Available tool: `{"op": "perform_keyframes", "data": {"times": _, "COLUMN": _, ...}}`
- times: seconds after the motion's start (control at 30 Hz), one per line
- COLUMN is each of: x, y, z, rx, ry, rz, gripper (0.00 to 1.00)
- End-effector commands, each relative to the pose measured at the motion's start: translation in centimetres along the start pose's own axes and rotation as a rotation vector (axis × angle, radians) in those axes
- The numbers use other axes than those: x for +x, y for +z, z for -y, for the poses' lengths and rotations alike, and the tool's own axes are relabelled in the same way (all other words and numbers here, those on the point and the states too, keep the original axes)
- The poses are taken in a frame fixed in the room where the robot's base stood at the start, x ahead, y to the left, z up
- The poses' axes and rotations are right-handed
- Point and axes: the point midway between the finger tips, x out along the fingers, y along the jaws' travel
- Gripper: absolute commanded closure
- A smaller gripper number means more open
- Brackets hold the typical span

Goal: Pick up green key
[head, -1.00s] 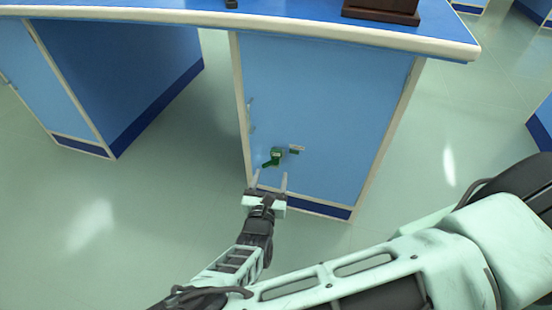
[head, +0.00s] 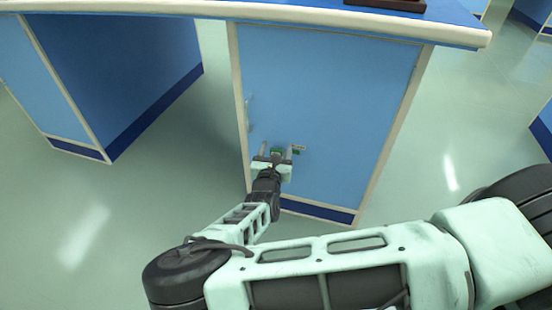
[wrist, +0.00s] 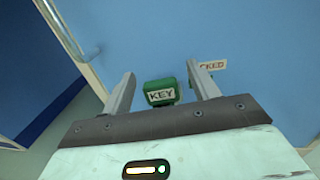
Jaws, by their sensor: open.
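The green key (wrist: 162,91) has a block-like head with a white "KEY" label. It is at the blue cabinet door (wrist: 200,35), and in the wrist view it shows between my gripper's two fingers. My gripper (wrist: 160,82) is open, with one finger on each side of the key and a visible gap to both. In the head view only a small green part of the key (head: 277,151) shows beyond my gripper (head: 276,150); the rest is hidden behind it.
A small white label (wrist: 212,65) ending in "CKED" is on the door right of the key. A door handle (head: 248,112) is on the left side. The blue bench top (head: 300,12) overhangs above. Open floor (head: 120,220) lies to the left.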

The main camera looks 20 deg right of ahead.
Motion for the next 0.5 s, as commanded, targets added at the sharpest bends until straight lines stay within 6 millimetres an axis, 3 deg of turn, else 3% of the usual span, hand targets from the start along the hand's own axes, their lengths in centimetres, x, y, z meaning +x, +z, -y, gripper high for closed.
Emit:
{"op": "perform_keyframes", "data": {"times": 0.17, "x": -0.01, "y": 0.04, "z": -0.02, "rx": 0.000, "ry": 0.001, "rz": 0.000, "gripper": 0.40}}
{"op": "perform_keyframes", "data": {"times": 0.33, "x": -0.03, "y": 0.03, "z": -0.02, "rx": -0.001, "ry": 0.001, "rz": 0.000, "gripper": 0.84}}
{"op": "perform_keyframes", "data": {"times": 0.5, "x": -0.04, "y": 0.02, "z": -0.01, "rx": -0.001, "ry": 0.001, "rz": 0.000, "gripper": 0.88}}
